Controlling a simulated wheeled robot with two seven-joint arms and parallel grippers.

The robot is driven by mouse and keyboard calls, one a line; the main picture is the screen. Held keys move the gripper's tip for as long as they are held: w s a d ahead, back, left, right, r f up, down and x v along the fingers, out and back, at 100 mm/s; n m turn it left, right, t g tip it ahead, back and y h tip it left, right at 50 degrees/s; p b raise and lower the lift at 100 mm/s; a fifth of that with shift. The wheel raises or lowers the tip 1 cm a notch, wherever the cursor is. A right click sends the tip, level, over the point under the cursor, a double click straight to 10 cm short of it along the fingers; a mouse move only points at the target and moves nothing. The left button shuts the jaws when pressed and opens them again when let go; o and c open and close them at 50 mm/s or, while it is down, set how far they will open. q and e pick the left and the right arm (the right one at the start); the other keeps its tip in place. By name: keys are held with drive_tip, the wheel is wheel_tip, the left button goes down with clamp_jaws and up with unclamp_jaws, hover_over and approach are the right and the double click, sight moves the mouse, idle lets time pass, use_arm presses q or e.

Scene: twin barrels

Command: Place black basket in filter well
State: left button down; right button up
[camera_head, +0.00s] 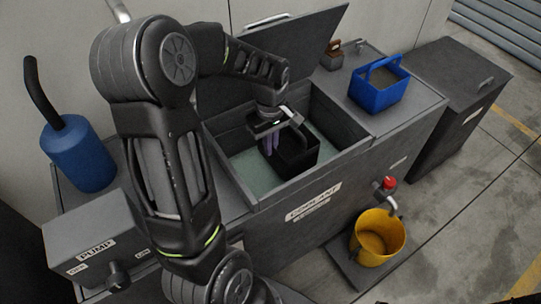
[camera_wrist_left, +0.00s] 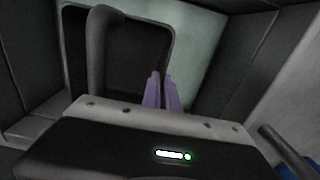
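The black basket (camera_head: 300,152) sits inside the open coolant tank (camera_head: 246,192), toward its right part. In the left wrist view the basket (camera_wrist_left: 138,48) is a dark open box with a thick handle (camera_wrist_left: 97,50) on its left side. My left gripper (camera_head: 271,145) reaches down into the tank beside the basket. In the left wrist view its purple fingers (camera_wrist_left: 161,92) are close together, in front of the basket's right edge and apart from the handle. I see nothing between them. Whether the basket is seated in a well is hidden. My right gripper is out of view.
A blue basket (camera_head: 377,97) stands on the tank's right top. A small brown-handled item (camera_head: 332,58) is behind it. The raised lid (camera_head: 300,42) stands at the back. A yellow bucket (camera_head: 377,238) is below the red-handled tap (camera_head: 388,184). A blue canister (camera_head: 78,155) is at left.

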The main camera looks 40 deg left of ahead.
sight(271, 165)
use_arm(q)
drive_tip(key=shift+f, duration=2.2)
drive_tip(key=shift+f+b, duration=0.2)
drive_tip(key=shift+b, duration=0.15)
drive_tip(key=c, duration=1.6)
unclamp_jaws()
drive_tip(key=shift+c, duration=0.2)
drive_tip(key=shift+r, duration=0.15)
wheel_tip(271, 165, up, 12)
drive_tip(key=shift+r+p, duration=0.1)
drive_tip(key=shift+p, duration=0.55)
